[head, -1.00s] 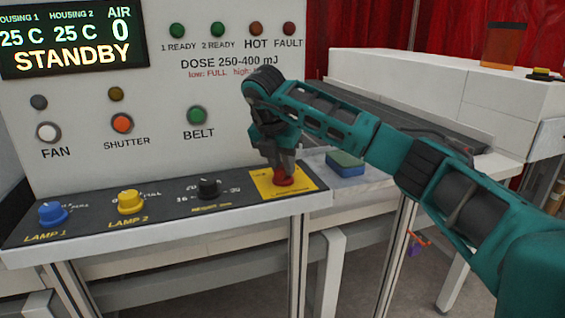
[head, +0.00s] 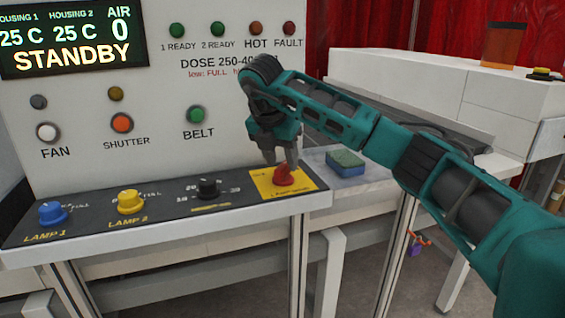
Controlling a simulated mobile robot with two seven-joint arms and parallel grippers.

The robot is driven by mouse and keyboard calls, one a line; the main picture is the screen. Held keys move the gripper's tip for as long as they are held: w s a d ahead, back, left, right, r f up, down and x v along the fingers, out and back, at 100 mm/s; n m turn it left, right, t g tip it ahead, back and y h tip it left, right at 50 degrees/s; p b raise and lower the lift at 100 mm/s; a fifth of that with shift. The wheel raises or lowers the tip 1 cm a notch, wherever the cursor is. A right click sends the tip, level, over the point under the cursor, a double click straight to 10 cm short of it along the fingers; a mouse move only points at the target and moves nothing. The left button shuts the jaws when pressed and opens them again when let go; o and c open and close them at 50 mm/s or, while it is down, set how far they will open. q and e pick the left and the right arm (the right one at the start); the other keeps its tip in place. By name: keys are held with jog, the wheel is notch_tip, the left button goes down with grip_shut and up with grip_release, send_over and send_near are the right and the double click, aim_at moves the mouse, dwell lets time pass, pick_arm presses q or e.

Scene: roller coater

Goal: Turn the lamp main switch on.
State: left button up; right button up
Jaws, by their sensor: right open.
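The lamp main switch is a red rotary knob (head: 283,177) on a yellow plate (head: 306,182) at the right end of the sloping control strip. My right gripper (head: 281,160) is just above the knob, pointing down, with its fingers apart and nothing between them. The fingertips are close to the knob's top; whether they touch it is hard to tell. The label on the plate is too small to read fully. The display (head: 65,40) reads STANDBY, 25 C for both housings, and AIR 0. My left gripper is not in view.
A blue lamp 1 knob (head: 52,212), a yellow lamp 2 knob (head: 130,201) and a black knob (head: 208,188) sit left on the strip. Fan, shutter and belt buttons are above. A green and blue sponge (head: 345,162) lies right of the strip.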

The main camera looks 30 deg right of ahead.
jog(key=p+v, duration=0.2)
jog(key=v, duration=0.9)
